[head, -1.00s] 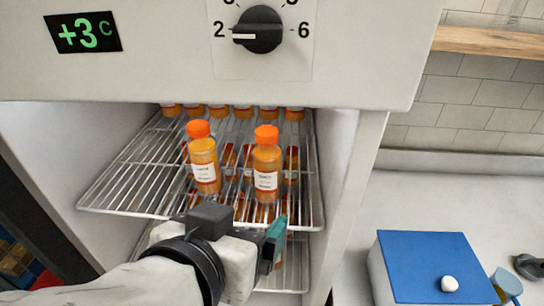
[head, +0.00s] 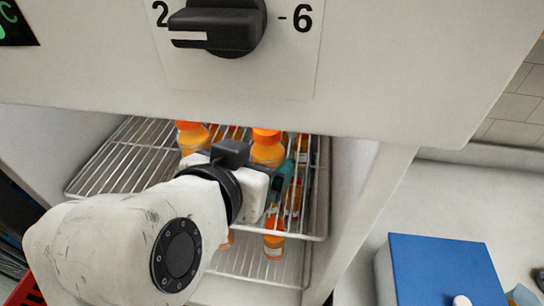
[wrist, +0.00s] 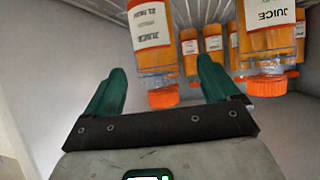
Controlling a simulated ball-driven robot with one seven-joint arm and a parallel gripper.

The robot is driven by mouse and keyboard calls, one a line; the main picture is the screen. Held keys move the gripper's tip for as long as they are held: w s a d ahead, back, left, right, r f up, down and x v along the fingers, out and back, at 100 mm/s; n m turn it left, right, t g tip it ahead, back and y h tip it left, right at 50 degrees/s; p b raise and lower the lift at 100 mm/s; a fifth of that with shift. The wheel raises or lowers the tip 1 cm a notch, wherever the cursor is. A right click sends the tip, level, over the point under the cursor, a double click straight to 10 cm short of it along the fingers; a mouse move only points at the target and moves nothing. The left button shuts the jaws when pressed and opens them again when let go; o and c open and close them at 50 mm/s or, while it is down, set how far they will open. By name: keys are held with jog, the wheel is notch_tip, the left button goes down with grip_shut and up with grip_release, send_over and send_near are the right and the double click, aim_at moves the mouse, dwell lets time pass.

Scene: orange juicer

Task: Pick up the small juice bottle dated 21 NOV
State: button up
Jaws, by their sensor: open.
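Two small orange juice bottles with orange caps and white labels stand at the front of the wire shelf (head: 118,160). In the head view, one is the left bottle (head: 193,141) and the other the right bottle (head: 267,152); my arm hides their lower parts. My gripper (wrist: 160,85) is open, with teal fingers. The wrist view is upside down: one bottle (wrist: 148,45) lies in line with the gap between my fingers, apparently the head view's right bottle. The other bottle (wrist: 268,45) is beyond the right finger. I cannot read either date surely.
Several more bottles (wrist: 213,45) stand farther back. Another bottle (head: 273,243) is on the lower shelf (head: 235,263). The fridge's right wall (head: 345,165) is close beside my gripper. The panel with a black dial (head: 235,30) hangs above. A blue-lidded box (head: 440,265) is outside.

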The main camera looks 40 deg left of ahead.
jog(key=shift+d+f+p+x, duration=0.15)
jog(key=shift+p+x, duration=0.3)
jog(key=shift+x, duration=0.9)
jog(key=shift+d+f+p+x, duration=0.1)
jog(key=shift+p+x, duration=0.35)
jog(key=shift+x, duration=0.85)
jog(key=c, duration=1.3)
jog(key=shift+r, duration=0.15)
